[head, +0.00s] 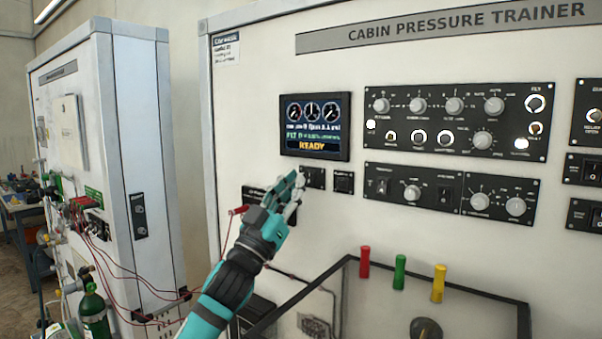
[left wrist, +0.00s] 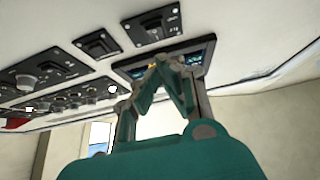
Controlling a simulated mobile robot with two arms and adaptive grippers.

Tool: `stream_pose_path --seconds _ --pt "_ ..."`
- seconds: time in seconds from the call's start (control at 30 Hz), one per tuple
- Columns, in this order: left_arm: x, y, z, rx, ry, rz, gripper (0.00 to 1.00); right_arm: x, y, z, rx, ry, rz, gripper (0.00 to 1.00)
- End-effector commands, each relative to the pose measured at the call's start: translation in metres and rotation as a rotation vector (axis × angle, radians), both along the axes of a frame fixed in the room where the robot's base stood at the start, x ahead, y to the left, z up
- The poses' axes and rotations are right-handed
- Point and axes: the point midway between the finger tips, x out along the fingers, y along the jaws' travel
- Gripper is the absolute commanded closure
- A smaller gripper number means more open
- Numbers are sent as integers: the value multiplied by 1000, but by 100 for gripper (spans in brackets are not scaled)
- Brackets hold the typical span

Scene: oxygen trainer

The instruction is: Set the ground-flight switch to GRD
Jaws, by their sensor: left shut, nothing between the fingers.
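Two small dark switch modules sit on the white trainer panel (head: 248,80) just below the display. The left one (head: 313,178) is partly behind my fingers; the right one (head: 343,182) is clear. Both also show in the left wrist view, as a larger module (left wrist: 152,22) and a smaller one (left wrist: 97,45). Their labels are too small to read, so I cannot tell which is the ground-flight switch or how it is set. My left gripper (head: 293,183) is shut and empty, just left of the left module. Contact cannot be told. My right gripper is out of view.
The display (head: 315,144) above reads READY. Knob panels (head: 455,120) fill the wall to the right. Red, green and yellow pegs (head: 399,272) stand on a dark-framed case below. A white cabinet (head: 143,120) with red hoses and a green cylinder (head: 94,315) is at left.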

Motion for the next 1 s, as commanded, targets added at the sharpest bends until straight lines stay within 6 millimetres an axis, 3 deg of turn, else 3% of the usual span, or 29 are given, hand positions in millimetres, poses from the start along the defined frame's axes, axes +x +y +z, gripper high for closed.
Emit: stream_pose_path --seconds 0.23,0.63,0.93,1.0 --pt "18 -13 -4 0 2 0 100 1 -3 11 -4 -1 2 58" --pt "20 -15 -5 1 1 0 100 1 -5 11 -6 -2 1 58" --pt "25 -18 -15 -42 -54 -2 100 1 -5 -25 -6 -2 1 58" --pt "25 -17 -8 -39 -55 1 100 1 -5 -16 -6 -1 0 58"
